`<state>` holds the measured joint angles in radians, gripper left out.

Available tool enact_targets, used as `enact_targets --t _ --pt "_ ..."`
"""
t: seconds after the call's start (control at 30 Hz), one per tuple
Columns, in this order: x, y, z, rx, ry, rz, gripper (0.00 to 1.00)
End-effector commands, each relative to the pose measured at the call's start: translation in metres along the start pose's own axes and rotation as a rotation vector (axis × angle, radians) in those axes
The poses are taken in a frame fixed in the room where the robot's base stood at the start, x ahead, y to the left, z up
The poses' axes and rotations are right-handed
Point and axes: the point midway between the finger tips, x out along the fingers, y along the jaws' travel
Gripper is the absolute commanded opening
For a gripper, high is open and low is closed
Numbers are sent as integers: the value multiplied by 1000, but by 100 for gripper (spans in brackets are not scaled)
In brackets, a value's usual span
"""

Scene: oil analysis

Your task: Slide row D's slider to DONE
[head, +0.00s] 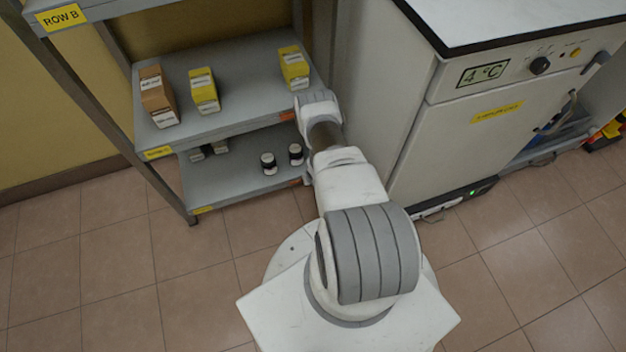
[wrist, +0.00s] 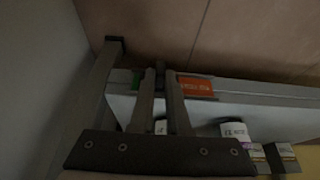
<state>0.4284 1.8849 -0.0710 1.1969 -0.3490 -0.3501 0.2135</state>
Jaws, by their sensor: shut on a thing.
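The lowest shelf (head: 235,185) of the rack carries a yellow label (head: 203,210) at its left front corner, too small to read. An orange patch (head: 296,183) shows at the right of its front edge, partly behind my arm. In the wrist view, a small dark slider (wrist: 163,68) sits on a shelf's front edge, between a green patch (wrist: 136,80) on the left and an orange lettered panel (wrist: 197,88) on the right. My gripper (wrist: 162,74) is shut on the slider, one finger on each side. My arm hides the gripper in the head view.
Dark bottles with white labels (head: 268,163) stand on the lowest shelf. Boxes (head: 204,90) stand on the shelf above. A white refrigerator (head: 400,130) stands close to the right of my arm. The tiled floor (head: 110,270) at the front left is clear.

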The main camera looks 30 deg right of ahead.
Motion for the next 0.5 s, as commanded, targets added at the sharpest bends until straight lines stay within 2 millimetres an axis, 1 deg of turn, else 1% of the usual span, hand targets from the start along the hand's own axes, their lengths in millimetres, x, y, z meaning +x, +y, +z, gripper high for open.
enact_targets --t 0.03,0.1,0.23,0.33,0.5 --pt "0 -12 -2 -4 4 -5 0" --pt "0 -25 -2 -4 3 -6 0" --pt "0 -44 -2 -4 4 -5 0" --pt "0 -52 -2 -3 5 -5 0" --pt "0 -56 -2 0 6 -5 0"
